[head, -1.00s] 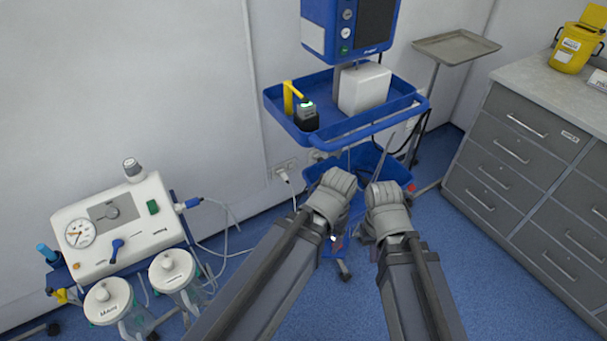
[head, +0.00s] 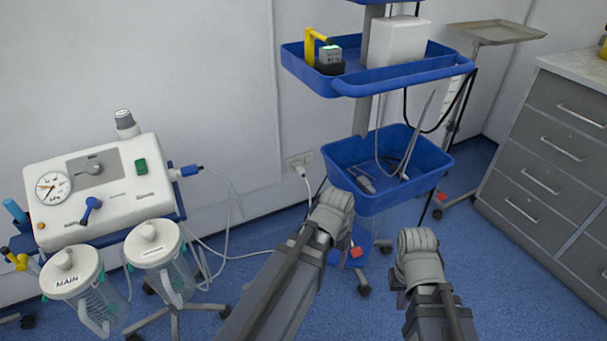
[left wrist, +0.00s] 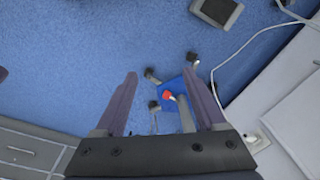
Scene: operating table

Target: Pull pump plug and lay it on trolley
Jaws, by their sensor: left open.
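The white plug (head: 301,169) sits in a wall socket (head: 299,160) left of the blue trolley. Its white cable drops behind my left arm and a white cable runs along the floor toward the suction pump (head: 110,190). The trolley has an upper tray (head: 365,88) and a lower bin (head: 340,152). My left gripper is open and empty in the left wrist view (left wrist: 168,78), pointing down over the floor; the socket (left wrist: 256,139) lies to its right, apart from it. In the head view, the forearms hide both sets of fingers; my right wrist (head: 418,250) is below and right of the bin.
A white box (head: 398,41) and a small device in a black holder (head: 330,62) occupy the upper tray. A grey item (head: 362,180) and dark cables are in or near the bin. Grey drawers (head: 550,160) stand right.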

